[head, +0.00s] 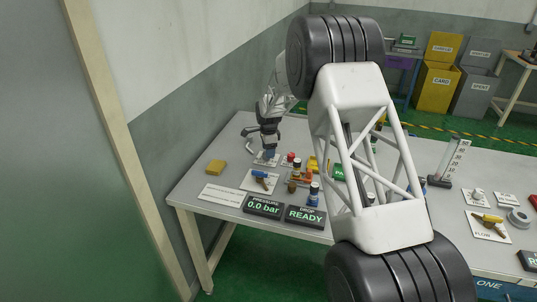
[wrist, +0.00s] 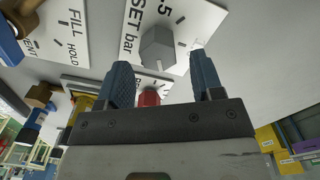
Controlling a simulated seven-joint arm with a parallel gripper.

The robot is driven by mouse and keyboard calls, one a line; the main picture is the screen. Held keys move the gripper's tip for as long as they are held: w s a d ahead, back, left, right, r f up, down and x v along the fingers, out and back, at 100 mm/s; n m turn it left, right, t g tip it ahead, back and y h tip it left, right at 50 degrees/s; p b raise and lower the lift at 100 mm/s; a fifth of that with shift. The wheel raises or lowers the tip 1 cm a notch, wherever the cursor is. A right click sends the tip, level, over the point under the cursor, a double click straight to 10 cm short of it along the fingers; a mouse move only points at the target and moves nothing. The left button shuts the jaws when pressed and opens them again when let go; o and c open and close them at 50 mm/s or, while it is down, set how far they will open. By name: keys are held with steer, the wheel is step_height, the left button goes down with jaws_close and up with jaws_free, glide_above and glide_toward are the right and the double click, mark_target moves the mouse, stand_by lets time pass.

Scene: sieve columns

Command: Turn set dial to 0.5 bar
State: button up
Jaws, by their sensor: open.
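The set dial is a grey faceted knob (wrist: 157,46) on a white plate (wrist: 205,18) marked "SET bar", with part of a number ending in ".5" at the picture's top edge. My gripper (wrist: 160,66) is open, with its two blue fingers on either side of the knob's near end. I cannot tell whether they touch it, or where the dial points. In the head view my gripper (head: 269,153) points down over the dial plate (head: 259,161) and hides most of the knob. The pressure display (head: 262,206) reads 0.0 bar.
A red button (wrist: 149,97) is close by the dial. A plate (wrist: 55,35) marked FILL, HOLD and VENT carries a blue-handled valve (head: 261,177). A yellow sponge-like block (head: 216,167) lies left. The READY display (head: 306,215) and small bottles stand to the right.

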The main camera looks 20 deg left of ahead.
steer(key=shift+f, duration=1.15)
steer(key=c, duration=0.9)
